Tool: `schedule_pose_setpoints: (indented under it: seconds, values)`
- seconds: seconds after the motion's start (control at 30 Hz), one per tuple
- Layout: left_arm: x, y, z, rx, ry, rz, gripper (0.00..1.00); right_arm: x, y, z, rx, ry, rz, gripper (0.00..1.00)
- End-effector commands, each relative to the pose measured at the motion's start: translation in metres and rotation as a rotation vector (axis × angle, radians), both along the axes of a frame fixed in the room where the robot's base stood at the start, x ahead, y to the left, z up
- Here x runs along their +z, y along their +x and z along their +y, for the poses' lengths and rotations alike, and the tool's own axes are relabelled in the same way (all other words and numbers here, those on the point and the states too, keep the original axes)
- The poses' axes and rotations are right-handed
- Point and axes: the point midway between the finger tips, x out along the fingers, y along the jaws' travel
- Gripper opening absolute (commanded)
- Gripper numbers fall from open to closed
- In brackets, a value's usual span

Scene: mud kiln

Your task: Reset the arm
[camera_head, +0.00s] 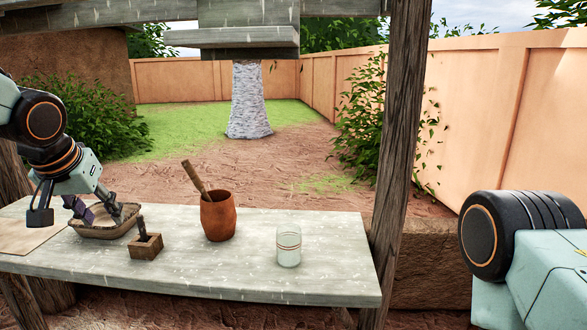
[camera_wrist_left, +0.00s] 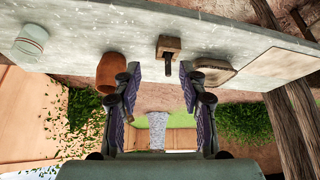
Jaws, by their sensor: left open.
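My left gripper (camera_head: 100,212) is at the left of the table in the head view, in front of or over a shallow woven tray (camera_head: 98,233). Its fingers are apart. In the left wrist view, which is upside down, the left gripper (camera_wrist_left: 159,86) is open with nothing between its fingers. A small wooden block with a dark upright handle (camera_head: 146,247) shows beyond the gap; it also shows in the wrist view (camera_wrist_left: 169,46). Part of my right arm shows at the right edge of the head view, but its gripper is out of view.
On the grey table (camera_head: 330,260) stand a brown clay pot (camera_head: 217,217) with a wooden stick in it and a glass jar (camera_head: 289,248). A flat tan board (camera_head: 25,237) lies at the left end. A wooden post (camera_head: 400,130) rises by the right end.

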Motion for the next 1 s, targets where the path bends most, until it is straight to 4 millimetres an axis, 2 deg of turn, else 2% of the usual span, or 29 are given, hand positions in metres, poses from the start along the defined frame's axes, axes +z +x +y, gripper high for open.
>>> schedule_pose_setpoints:
  seconds: [0.27, 0.37, 0.43, 0.47, 0.57, 0.6, 0.67, 0.8, 0.87, 1.0]
  values:
    - [0.001, 0.023, -0.034, -0.084, -0.076, -0.161, 0.42, 0.0, 0.0, 0.0, 0.0, 0.0, 0.0, 0.4]
    - [-0.011, 0.026, -0.051, -0.112, -0.105, -0.208, 0.42, 0.0, 0.0, 0.0, 0.0, 0.0, -0.001, 0.4]
    - [-0.031, 0.025, -0.065, -0.127, -0.126, -0.227, 0.42, 0.0, 0.0, 0.0, 0.0, 0.0, -0.001, 0.4]
    - [-0.042, 0.023, -0.071, -0.133, -0.133, -0.233, 0.42, 0.0, 0.0, 0.0, 0.0, 0.0, -0.001, 0.4]
    - [-0.095, 0.009, -0.091, -0.14, -0.159, -0.227, 0.42, 0.0, 0.0, 0.0, 0.0, 0.0, 0.0, 0.4]
    - [-0.119, -0.001, -0.098, -0.137, -0.162, -0.215, 0.42, 0.0, 0.0, 0.0, 0.0, 0.0, 0.0, 0.4]
    - [-0.155, -0.018, -0.105, -0.129, -0.161, -0.191, 0.42, 0.0, 0.0, 0.0, 0.0, 0.0, 0.0, 0.4]
    - [-0.229, -0.071, -0.113, -0.102, -0.138, -0.109, 0.42, 0.0, 0.0, 0.0, 0.0, 0.0, 0.0, 0.4]
    - [-0.257, -0.098, -0.114, -0.092, -0.123, -0.064, 0.42, 0.0, 0.0, 0.0, 0.0, 0.0, 0.0, 0.4]
    - [-0.314, -0.169, -0.114, -0.076, -0.084, 0.067, 0.42, 0.0, 0.0, 0.0, 0.0, 0.0, 0.0, 0.4]
